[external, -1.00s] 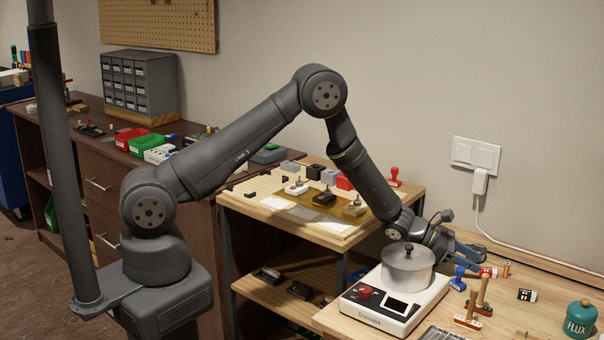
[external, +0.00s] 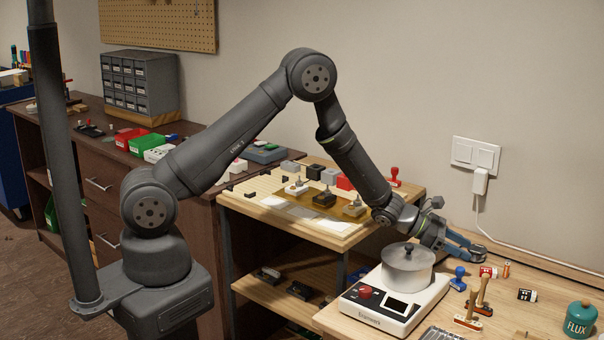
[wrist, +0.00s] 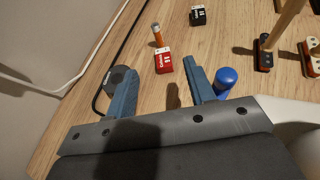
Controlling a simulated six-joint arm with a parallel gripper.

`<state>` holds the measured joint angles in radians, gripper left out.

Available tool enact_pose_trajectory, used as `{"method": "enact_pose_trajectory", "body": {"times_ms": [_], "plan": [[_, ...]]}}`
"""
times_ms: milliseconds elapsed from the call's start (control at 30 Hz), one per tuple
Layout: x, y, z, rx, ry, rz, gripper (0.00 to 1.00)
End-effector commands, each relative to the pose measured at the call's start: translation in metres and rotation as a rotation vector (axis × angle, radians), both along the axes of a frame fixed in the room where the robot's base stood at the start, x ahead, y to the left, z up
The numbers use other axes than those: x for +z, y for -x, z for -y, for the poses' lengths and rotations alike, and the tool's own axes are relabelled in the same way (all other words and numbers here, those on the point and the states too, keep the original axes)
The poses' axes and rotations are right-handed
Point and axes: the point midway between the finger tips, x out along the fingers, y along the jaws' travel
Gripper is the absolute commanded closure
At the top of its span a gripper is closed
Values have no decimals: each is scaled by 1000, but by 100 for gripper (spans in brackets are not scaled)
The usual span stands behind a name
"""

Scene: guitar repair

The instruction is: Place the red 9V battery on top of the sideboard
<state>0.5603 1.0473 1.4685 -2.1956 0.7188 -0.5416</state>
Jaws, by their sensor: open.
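The red 9V battery (external: 486,272), with a white part, stands on the wooden workbench (external: 545,275). In the wrist view the battery (wrist: 164,62) lies just beyond and between the open fingers, touching neither. My gripper (external: 478,248) is open and empty, above the bench behind the metal pot; its fingers also show in the wrist view (wrist: 157,78). The dark brown sideboard (external: 85,160) stands against the wall at the left, far from my gripper.
A blue-knobbed tool (wrist: 226,78) stands close by the right finger. A copper-ended cell (wrist: 156,35) and a black battery (wrist: 198,15) are beyond the red one. A scale with a pot (external: 405,270) is near my wrist. Bins and a drawer cabinet (external: 140,85) occupy part of the sideboard.

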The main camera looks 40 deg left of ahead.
Motion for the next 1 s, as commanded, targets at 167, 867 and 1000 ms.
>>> {"method": "enact_pose_trajectory", "body": {"times_ms": [167, 867, 1000], "plan": [[34, 0, 0, -1, 3, 6, 51], [-42, -15, 38, -1, 1, 2, 51], [-47, -23, 56, -1, 1, 2, 51]]}}
